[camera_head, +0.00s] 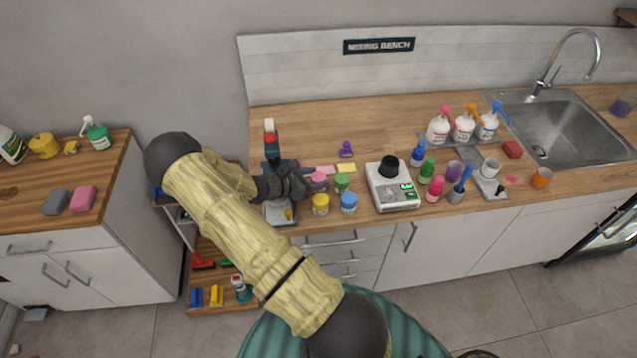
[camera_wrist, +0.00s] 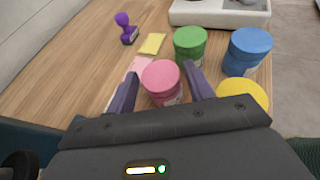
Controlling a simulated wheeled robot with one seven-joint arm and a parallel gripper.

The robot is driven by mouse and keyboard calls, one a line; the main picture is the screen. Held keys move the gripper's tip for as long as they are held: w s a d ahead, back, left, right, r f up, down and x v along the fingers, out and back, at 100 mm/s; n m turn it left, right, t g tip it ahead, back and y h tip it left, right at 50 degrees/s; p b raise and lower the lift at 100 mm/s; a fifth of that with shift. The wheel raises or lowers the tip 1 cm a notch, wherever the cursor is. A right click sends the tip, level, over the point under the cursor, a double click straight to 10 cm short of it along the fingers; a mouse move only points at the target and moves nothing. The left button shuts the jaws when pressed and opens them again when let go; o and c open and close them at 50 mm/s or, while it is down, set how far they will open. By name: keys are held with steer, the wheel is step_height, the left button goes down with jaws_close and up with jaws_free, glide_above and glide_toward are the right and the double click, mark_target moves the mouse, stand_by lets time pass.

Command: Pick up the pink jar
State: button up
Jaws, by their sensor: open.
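The pink jar (camera_head: 318,183) stands upright on the wooden counter, among several jars. In the wrist view the pink jar (camera_wrist: 162,80) shows its round pink lid and part of a white label. My gripper (camera_head: 302,184) is close to it from the left. In the wrist view my gripper (camera_wrist: 162,82) is open, with one finger on each side of the jar. The right finger is very near the jar; the left has a visible gap. I cannot tell whether either finger touches it. The jar's lower part is partly hidden.
The green jar (camera_wrist: 190,46), blue jar (camera_wrist: 247,53) and yellow jar (camera_wrist: 244,97) crowd the right side. A purple stamp-like object (camera_wrist: 126,28) and yellow pad (camera_wrist: 152,44) lie beyond. A white scale (camera_head: 393,188) stands right of the jars. The back counter (camera_head: 310,125) has free room.

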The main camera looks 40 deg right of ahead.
mark_target(314, 179)
steer(key=c, duration=0.8)
steer(key=shift+o, duration=0.2)
step_height(314, 179, up, 10)
steer(key=b, duration=0.2)
stand_by(0.6)
